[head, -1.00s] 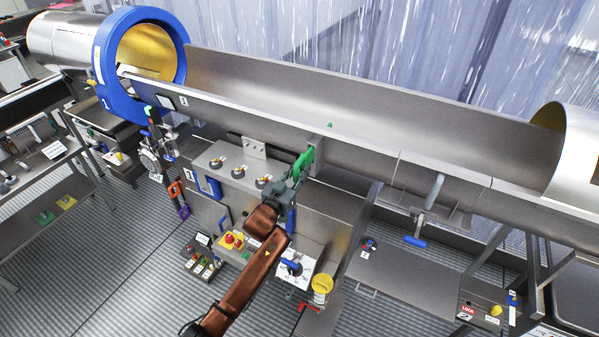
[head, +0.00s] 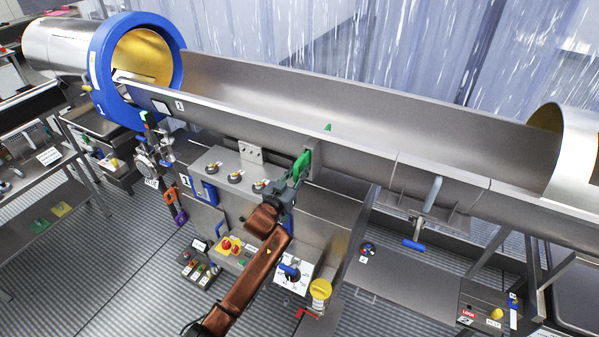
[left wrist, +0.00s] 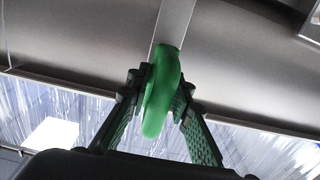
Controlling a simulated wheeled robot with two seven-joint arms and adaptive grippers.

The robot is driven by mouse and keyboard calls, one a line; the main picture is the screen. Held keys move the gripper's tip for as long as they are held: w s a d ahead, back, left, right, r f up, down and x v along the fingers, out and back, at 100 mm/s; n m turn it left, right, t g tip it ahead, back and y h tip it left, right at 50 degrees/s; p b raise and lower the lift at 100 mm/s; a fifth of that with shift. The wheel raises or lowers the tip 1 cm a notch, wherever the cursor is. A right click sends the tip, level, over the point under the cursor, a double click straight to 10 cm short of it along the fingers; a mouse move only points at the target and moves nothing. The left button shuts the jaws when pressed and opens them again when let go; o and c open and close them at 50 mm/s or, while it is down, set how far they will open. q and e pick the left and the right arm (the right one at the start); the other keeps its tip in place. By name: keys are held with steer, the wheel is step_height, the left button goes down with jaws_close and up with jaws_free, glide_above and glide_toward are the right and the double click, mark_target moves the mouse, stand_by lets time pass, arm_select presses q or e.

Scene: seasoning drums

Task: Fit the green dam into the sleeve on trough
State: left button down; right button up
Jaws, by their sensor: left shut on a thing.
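The long grey metal trough (head: 430,123) runs across the head view. My left gripper (head: 294,176) is at its near outer wall, shut on the green dam (head: 302,163). The left wrist view shows the dam (left wrist: 160,95) upright between both fingers of the gripper (left wrist: 163,92). The dam's upper end meets or overlaps a pale grey vertical strip (left wrist: 174,22) on the trough wall, which may be the sleeve. My right gripper is not in view.
A blue ring (head: 104,70) surrounds the drum mouth at the left end. Another metal drum (head: 578,150) stands at the right end. Below the trough are a panel with knobs (head: 235,178), a yellow cap (head: 320,289) and a blue-handled lever (head: 414,244).

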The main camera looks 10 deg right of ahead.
arm_select(q)
steer(key=shift+b+x, duration=0.7)
steer(key=shift+x, duration=0.35)
steer(key=c, duration=1.7)
jaws_free()
steer(key=shift+r, duration=0.1)
steer(key=shift+o, duration=0.2)
steer(key=shift+f, duration=0.25)
steer(key=v, duration=1.2)
steer(key=shift+r, duration=0.15)
steer(key=shift+d, duration=0.1)
